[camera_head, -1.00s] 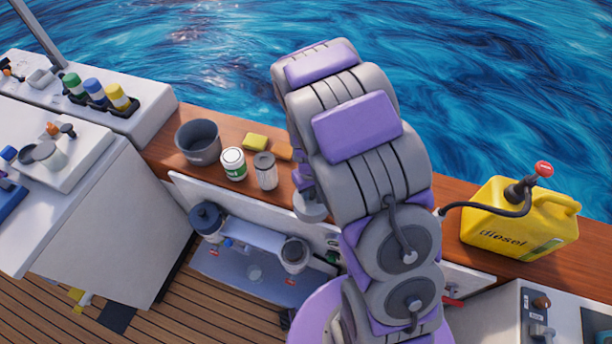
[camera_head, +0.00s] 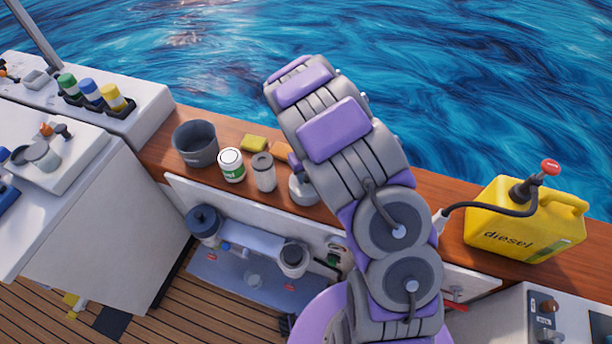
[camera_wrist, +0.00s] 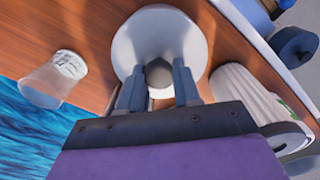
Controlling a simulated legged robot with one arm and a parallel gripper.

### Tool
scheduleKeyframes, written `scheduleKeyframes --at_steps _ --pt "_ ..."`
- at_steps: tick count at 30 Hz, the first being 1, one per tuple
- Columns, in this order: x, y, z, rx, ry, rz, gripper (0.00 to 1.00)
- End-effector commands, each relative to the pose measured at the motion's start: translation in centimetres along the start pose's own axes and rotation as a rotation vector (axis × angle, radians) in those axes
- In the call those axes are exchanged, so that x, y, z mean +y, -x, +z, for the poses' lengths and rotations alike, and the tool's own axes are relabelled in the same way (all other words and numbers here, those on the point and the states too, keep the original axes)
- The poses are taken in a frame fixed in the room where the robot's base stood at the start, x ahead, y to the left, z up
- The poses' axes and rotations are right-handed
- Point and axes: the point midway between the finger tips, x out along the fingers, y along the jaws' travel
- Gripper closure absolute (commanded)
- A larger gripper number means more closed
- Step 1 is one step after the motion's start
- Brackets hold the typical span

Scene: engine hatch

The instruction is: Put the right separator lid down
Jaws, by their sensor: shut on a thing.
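The right separator lid, a pale grey round disc with a small knob, fills the upper middle of the wrist view (camera_wrist: 160,35). My gripper (camera_wrist: 158,78) is shut on its knob. In the head view the lid (camera_head: 302,190) shows at the wooden ledge, just right of a white filter element (camera_head: 264,172). I cannot tell whether it touches the wood. My arm hides the gripper there. The right separator (camera_head: 293,258) stands below the ledge with its top uncovered. The left separator (camera_head: 204,222) has a dark lid.
A green-labelled white can (camera_head: 231,165), a grey bucket (camera_head: 195,144) and a yellow sponge (camera_head: 254,142) stand along the wooden ledge. A yellow diesel can (camera_head: 525,220) stands at right.

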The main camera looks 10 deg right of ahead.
Motion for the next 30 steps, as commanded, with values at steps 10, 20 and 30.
scheduleKeyframes --at_steps 10,20,30 --pt "0.0 -0.2 0.0 0.001 0.001 0.000 0.66" --pt "0.0 -0.2 0.0 0.001 0.001 0.000 0.42" --pt "0.0 1.5 0.0 0.002 0.001 0.000 0.42"
